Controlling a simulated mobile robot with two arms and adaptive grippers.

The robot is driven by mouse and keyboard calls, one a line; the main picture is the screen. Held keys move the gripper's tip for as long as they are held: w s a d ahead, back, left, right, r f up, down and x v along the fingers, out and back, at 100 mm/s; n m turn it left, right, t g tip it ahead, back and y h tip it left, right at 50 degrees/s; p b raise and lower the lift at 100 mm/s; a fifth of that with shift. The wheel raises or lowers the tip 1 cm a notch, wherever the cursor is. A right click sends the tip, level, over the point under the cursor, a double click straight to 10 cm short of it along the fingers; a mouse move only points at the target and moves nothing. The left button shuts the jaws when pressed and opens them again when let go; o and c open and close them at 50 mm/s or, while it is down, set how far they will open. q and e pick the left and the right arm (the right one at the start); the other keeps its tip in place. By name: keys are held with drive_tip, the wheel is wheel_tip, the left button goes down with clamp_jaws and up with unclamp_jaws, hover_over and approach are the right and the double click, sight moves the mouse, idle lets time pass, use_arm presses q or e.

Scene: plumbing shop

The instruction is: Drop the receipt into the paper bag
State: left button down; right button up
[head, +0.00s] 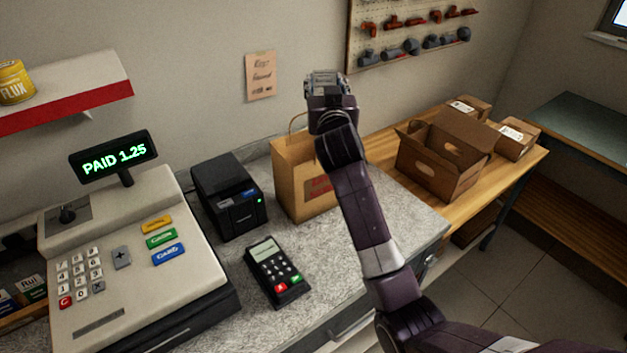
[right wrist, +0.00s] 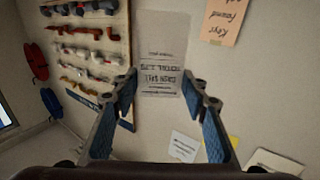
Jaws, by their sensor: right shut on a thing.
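The paper bag (head: 292,190) is brown with a loop handle and a red printed mark, and stands upright on the grey counter. My right arm crosses in front of its right side. My right gripper (head: 324,78) is raised above the bag and points toward the wall. In the right wrist view my right gripper (right wrist: 160,85) is shut on the receipt (right wrist: 161,55), a pale slip with dark printed lines, which stretches out beyond the fingertips. The receipt cannot be made out in the head view. My left gripper is not in view.
A cash register (head: 130,265) reading PAID 1.25, a black printer (head: 230,198) and a card terminal (head: 275,270) stand left of the bag. An open cardboard box (head: 437,168) sits on the wooden table at right. A pegboard (head: 410,30) hangs behind.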

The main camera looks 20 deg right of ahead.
wheel_tip(320, 180, down, 4)
drive_tip(key=shift+r+b, duration=0.2)
drive_tip(key=shift+b, duration=0.9)
drive_tip(key=o, duration=0.7)
drive_tip(key=shift+o, duration=0.2)
drive_tip(key=s+a, duration=0.2)
drive_tip(key=s, duration=0.9)
drive_tip(key=shift+s+a, duration=0.2)
drive_tip(key=shift+s, duration=0.15)
